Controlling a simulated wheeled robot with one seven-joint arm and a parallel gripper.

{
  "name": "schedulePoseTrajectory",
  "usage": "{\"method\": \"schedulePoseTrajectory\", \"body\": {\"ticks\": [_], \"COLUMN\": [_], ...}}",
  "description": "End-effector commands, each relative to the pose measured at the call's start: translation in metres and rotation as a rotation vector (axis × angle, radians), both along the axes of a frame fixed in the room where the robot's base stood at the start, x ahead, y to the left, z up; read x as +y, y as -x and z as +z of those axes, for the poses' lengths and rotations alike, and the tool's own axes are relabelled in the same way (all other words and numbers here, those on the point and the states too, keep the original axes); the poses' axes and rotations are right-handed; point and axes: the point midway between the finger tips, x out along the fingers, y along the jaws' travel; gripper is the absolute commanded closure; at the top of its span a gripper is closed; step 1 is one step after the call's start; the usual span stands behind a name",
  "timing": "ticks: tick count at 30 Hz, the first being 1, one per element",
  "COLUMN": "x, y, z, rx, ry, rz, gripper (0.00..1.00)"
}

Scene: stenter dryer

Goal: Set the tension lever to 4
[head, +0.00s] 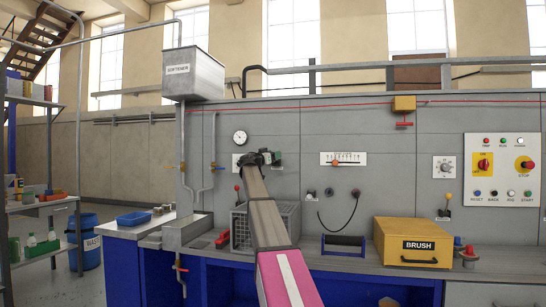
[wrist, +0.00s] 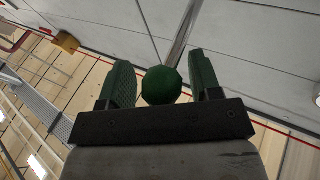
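A green ball knob (wrist: 162,86) on a grey rod (wrist: 181,40) shows in the wrist view, between the two green fingers of my gripper (wrist: 161,88). The fingers are apart, with a gap on the knob's right and a narrower one on its left. In the head view my gripper (head: 274,158) is at the grey panel and partly covers a white plate (head: 236,163). The knob's lever is mostly hidden there by my arm. I cannot read any tension label or the lever's setting.
To the right is a white scale (head: 326,158) with an orange pointer. A red-knobbed lever (head: 237,188) stands left of my arm, a yellow-knobbed one (head: 447,197) far right. Below are a grey crate (head: 290,215) and a yellow BRUSH box (head: 405,233). A gauge (head: 240,137) hangs above.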

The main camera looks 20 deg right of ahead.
Motion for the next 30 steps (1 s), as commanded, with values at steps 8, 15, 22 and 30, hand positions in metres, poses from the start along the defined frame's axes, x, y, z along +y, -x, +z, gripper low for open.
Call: {"method": "schedulePoseTrajectory", "body": {"ticks": [8, 15, 22, 30], "x": [0.011, 0.044, 0.081, 0.096], "y": [0.004, 0.021, 0.039, 0.045], "z": [-0.002, -0.012, -0.022, -0.026], "rx": [-0.001, 0.000, 0.000, 0.001], "ry": [0.001, 0.000, 0.000, 0.000], "rz": [0.002, 0.003, 0.002, -0.001], "gripper": [0.42, 0.42, 0.42, 0.42]}}
